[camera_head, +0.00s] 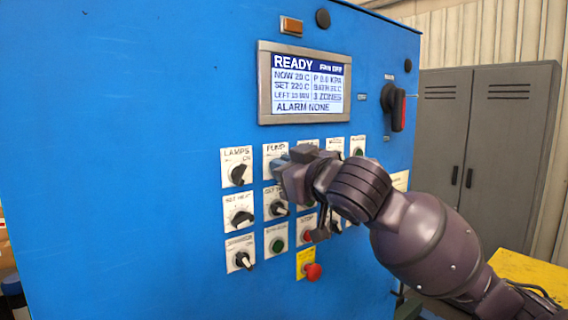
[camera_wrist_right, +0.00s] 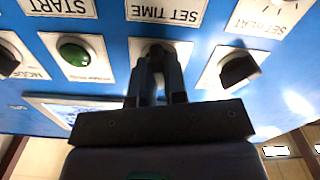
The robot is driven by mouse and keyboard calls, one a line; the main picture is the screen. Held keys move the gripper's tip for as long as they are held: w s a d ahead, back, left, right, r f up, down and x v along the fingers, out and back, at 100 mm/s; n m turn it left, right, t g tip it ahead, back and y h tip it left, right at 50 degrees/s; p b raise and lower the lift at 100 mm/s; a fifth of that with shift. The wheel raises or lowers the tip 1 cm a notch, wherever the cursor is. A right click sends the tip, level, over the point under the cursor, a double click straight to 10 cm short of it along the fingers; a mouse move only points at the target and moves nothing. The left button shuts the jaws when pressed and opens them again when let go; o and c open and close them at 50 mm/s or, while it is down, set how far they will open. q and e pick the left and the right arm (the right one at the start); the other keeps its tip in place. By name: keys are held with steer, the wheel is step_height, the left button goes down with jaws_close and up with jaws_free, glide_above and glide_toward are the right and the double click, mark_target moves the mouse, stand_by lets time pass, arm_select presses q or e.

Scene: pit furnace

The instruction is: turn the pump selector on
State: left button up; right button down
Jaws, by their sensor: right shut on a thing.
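The pump selector's white plate (camera_head: 275,149) is in the top row of controls on the blue panel, right of the lamps selector (camera_head: 238,174). My right gripper (camera_head: 281,166) covers its knob in the head view. In the right wrist view, where the panel appears upside down, the fingers of my right gripper (camera_wrist_right: 157,75) are closed around the dark knob of the pump selector (camera_wrist_right: 155,48). The fingers hide most of the knob, so its exact angle cannot be told. My left gripper is not in view.
Set heat (camera_head: 240,216) and set time (camera_head: 276,208) knobs sit just below. A green button (camera_wrist_right: 73,54) is beside the pump plate. A red button (camera_head: 313,271) protrudes lower down. The display (camera_head: 304,85) reads READY. A main switch (camera_head: 397,108) is at right.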

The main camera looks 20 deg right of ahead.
arm_select(q)
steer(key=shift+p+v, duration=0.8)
steer(key=shift+p, duration=0.35)
arm_select(e)
steer(key=shift+d+m, duration=0.15)
steer(key=shift+m, duration=4.25)
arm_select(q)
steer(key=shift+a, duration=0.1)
arm_select(e)
steer(key=shift+m, duration=0.3)
steer(key=c, duration=1.2)
jaws_free()
steer(key=shift+o, duration=0.2)
arm_select(q)
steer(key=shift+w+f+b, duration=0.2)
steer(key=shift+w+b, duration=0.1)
steer(key=shift+b, duration=0.45)
arm_select(e)
steer(key=v, duration=1)
steer(key=shift+s, duration=0.35)
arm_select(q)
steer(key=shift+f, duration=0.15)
arm_select(e)
steer(key=shift+d, duration=0.15)
